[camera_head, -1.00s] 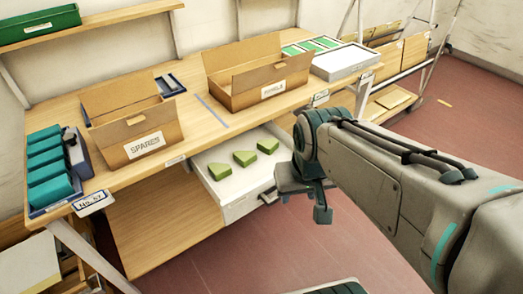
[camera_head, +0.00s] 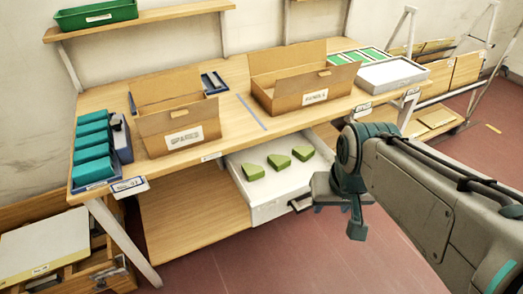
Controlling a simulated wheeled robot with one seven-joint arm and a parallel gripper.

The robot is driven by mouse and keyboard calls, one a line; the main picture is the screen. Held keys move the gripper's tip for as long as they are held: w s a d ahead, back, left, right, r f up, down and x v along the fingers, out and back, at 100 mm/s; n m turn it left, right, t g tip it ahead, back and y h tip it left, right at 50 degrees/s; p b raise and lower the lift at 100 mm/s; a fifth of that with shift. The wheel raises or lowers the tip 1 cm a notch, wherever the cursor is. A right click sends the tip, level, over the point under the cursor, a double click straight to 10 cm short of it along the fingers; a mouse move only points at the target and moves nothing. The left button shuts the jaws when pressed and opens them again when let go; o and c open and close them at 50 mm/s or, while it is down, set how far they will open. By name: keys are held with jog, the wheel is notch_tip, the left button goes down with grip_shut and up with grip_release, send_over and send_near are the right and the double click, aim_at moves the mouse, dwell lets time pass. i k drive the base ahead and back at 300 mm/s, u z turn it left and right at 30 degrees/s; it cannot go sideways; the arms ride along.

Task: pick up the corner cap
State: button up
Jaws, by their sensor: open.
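Three small olive-green pieces lie apart in an open white drawer (camera_head: 262,205) under the workbench. They are a left piece (camera_head: 253,168), a middle piece (camera_head: 279,162) and a right piece (camera_head: 303,153). Their outlines are angular, and I cannot tell which one is the corner cap. My gripper (camera_head: 338,207) hangs just right of the drawer's front, near its dark handle (camera_head: 301,203), apart from the green pieces. It is open, and nothing shows between its fingers. My wrist partly hides the fingers.
On the bench (camera_head: 225,125) stand a cardboard box marked SPARES (camera_head: 182,138), another cardboard box (camera_head: 315,99), a blue tray (camera_head: 78,187) of teal blocks, and a white box (camera_head: 392,75). The bench top overhangs the drawer's back. Red floor (camera_head: 330,265) is clear in front.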

aim_at(253, 172)
jog(key=u, duration=0.15)
jog(key=k, duration=0.45)
jog(key=u, duration=1.4)
jog(key=i, duration=0.75)
jog(key=z, duration=0.65)
jog(key=i, duration=0.65)
jog(key=z, duration=0.7)
